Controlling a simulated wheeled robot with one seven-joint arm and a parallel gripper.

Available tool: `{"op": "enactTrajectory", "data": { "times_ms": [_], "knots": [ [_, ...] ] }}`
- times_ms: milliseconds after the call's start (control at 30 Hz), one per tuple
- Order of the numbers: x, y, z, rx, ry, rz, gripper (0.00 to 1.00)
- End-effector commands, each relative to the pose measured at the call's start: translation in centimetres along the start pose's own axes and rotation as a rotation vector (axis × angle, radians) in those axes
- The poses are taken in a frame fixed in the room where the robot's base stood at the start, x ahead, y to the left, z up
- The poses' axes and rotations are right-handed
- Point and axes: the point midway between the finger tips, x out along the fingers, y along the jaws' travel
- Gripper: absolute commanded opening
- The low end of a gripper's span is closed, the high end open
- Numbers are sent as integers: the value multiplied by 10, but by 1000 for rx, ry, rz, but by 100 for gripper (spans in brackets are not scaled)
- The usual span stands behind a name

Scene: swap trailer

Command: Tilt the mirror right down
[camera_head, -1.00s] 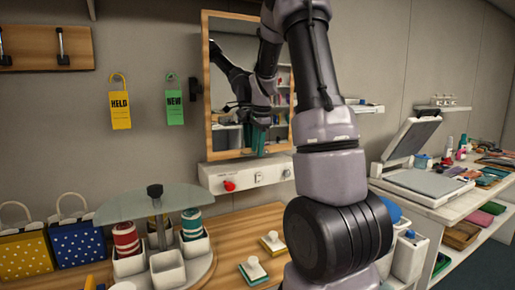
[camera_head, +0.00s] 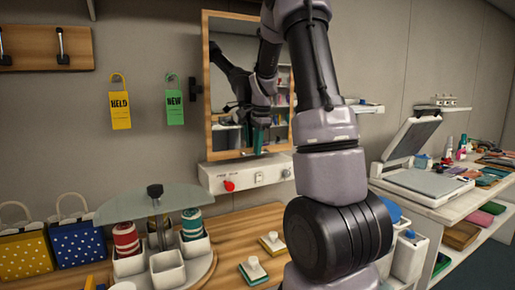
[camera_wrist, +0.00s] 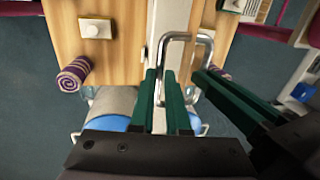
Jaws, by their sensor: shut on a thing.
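The mirror (camera_head: 226,103) hangs on the back wall in a light wooden frame (camera_head: 207,110). My gripper (camera_head: 262,136) is at its lower part, partly hidden by my own arm. In the wrist view my gripper's green fingers (camera_wrist: 162,92) are closed on a bent metal handle (camera_wrist: 176,36), with one leg of it between them. A second handle shape and dark green fingers beside it look like their reflection in the mirror. The mirror's right side is partly behind my arm.
A white panel with a red knob (camera_head: 229,185) is below the mirror. A wooden counter holds a tiered stand (camera_head: 165,200) with rolled cloths and two stamps. A white press (camera_head: 425,182) stands at right. HELD (camera_head: 120,110) and NEW (camera_head: 175,110) tags hang left of the mirror.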

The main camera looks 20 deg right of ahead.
Motion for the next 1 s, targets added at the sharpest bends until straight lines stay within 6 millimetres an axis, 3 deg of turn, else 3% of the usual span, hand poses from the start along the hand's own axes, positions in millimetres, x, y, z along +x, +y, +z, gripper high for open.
{"op": "enactTrajectory", "data": {
  "times_ms": [767, 1000],
  "knots": [
    [0, -2, 0, 0, 0, -10, 0],
    [10, -32, -1, 1, 1, -160, 0]
  ]
}}
